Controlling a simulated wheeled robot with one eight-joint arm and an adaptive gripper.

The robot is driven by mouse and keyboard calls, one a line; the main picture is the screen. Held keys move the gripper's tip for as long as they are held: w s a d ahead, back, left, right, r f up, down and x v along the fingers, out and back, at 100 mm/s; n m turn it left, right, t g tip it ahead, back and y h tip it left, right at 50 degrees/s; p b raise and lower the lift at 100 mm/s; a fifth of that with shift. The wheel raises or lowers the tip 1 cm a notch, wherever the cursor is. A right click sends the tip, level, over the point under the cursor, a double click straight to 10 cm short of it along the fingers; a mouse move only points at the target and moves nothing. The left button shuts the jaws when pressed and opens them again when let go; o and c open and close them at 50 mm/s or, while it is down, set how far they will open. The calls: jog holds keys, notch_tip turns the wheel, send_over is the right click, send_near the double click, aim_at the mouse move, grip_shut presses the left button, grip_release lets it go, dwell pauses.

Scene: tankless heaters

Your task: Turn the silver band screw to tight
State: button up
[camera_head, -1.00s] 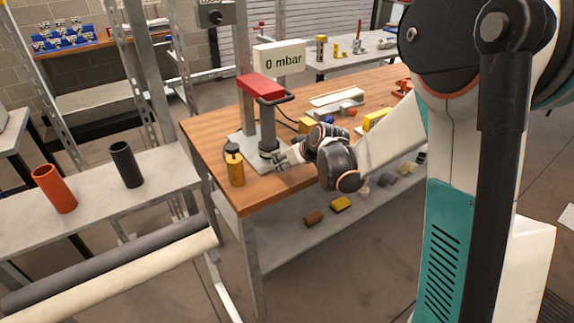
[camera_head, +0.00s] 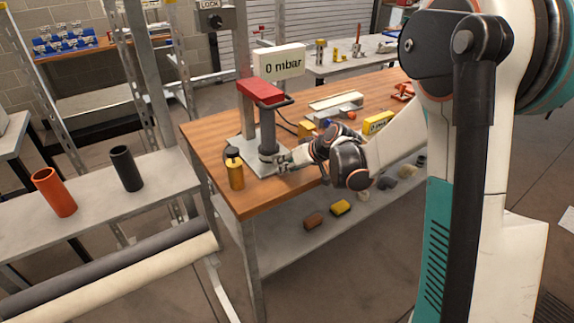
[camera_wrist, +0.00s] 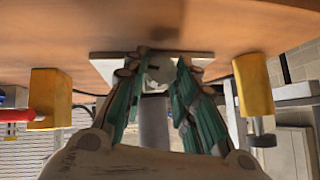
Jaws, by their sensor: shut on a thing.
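In the head view, a dark upright pipe (camera_head: 267,130) stands on a metal plate under a red block (camera_head: 260,92). A silver band (camera_head: 268,156) circles the pipe's lower end. My gripper (camera_head: 281,163) is at the right side of this band, low over the plate. In the wrist view my gripper's teal fingers (camera_wrist: 155,88) are closed in around a small silver piece (camera_wrist: 157,72) with a dark slot, apparently the band screw. The fingers hide part of it. A sign (camera_head: 279,63) above reads 0 mbar.
A yellow bottle (camera_head: 235,172) with a black cap stands left of the plate. A yellow block (camera_head: 307,128) and other tools lie behind my wrist on the wooden bench (camera_head: 265,202). The bench's front corner is clear. A lower shelf holds several small blocks.

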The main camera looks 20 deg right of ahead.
jog(key=shift+d+f+m+y, duration=0.15)
jog(key=shift+m+y, duration=0.35)
jog(key=shift+y, duration=0.4)
jog(key=o, duration=1)
jog(key=shift+o, duration=0.2)
